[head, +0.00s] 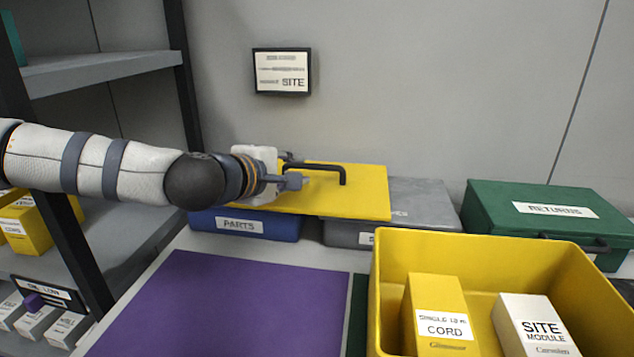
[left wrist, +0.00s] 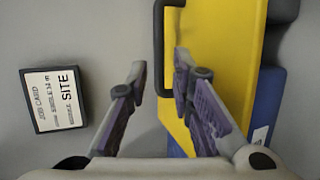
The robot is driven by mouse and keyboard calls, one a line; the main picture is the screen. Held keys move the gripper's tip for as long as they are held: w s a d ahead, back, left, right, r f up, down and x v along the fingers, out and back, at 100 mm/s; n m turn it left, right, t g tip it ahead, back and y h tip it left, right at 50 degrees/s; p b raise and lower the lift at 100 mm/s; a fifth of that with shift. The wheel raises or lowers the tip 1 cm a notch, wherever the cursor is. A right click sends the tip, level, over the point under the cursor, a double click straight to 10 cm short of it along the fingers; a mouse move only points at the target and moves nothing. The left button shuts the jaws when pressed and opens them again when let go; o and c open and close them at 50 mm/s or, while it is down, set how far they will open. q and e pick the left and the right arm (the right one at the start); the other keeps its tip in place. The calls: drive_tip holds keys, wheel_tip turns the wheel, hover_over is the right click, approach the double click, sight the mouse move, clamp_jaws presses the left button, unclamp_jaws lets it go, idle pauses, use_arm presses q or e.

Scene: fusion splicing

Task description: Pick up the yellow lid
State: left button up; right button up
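The yellow lid (head: 360,200) is a flat sheet with a black bar handle (head: 325,167). It lies across the blue PARTS box (head: 262,228) and the grey box (head: 425,207) at the back of the table. My left gripper (head: 296,177) is at the handle's left end, reaching in from the left above the lid. In the left wrist view its fingers (left wrist: 160,72) are apart, with the handle (left wrist: 158,45) ahead in line with the gap between them. Contact cannot be told. The lid also shows there (left wrist: 215,50). My right gripper is out of view.
A yellow bin (head: 480,246) with a CORD box (head: 438,310) and a SITE module box (head: 535,325) stands front right. A green RETURNS case (head: 540,205) is behind it. A purple mat (head: 225,305) is bare. Shelves stand left; a SITE card (head: 282,72) hangs on the wall.

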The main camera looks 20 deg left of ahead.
sight(312, 167)
use_arm(q)
drive_tip(key=x, duration=0.6)
drive_tip(key=shift+w+d+f, duration=0.15)
drive_tip(key=shift+w, duration=0.05)
clamp_jaws()
